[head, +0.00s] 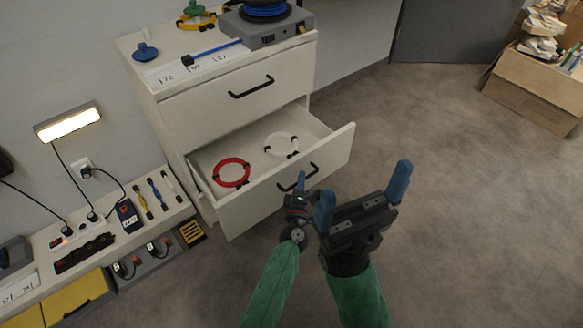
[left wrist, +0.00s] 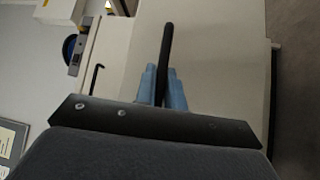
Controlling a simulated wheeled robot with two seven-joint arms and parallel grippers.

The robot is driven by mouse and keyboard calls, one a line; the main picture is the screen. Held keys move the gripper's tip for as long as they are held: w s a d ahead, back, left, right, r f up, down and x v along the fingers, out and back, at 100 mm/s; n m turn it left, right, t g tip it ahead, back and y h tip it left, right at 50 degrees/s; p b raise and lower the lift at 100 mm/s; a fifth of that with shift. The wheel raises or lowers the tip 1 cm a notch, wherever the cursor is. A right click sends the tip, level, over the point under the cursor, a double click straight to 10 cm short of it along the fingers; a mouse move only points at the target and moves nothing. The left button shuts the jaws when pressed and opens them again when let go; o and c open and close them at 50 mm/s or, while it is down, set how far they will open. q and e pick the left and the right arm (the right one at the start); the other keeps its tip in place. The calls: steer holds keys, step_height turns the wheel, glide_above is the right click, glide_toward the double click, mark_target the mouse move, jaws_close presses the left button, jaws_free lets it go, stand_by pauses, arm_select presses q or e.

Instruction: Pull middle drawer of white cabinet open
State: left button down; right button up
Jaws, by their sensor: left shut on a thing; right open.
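The white cabinet (head: 175,130) stands against the wall at upper centre in the head view. Its top drawer (head: 222,108) is shut. The drawer below it, the middle drawer (head: 250,207), stands well open, with a red ring-shaped cable (head: 231,162) and a white one (head: 283,136) inside. My left gripper (head: 301,181) is shut on this drawer's black handle (head: 314,168). In the left wrist view the blue fingers (left wrist: 163,78) close around the handle bar (left wrist: 167,40). My right gripper (head: 362,195) is open and empty, to the right of the drawer front.
A grey box with a blue coil (head: 268,30) and other items stand on the cabinet top. A low bench (head: 40,245) with tools, cables and a power strip is at left. A cardboard carton (head: 530,90) stands far right.

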arm_select(q)
steer(key=shift+s+d, duration=0.65)
steer(key=shift+s, duration=0.3)
steer(key=shift+s+d, duration=0.4)
steer(key=shift+s, duration=0.1)
steer(key=shift+f, duration=0.1)
steer(key=c, duration=1.5)
jaws_free()
steer(key=shift+p+v, duration=0.6)
steer(key=shift+v, duration=3.3)
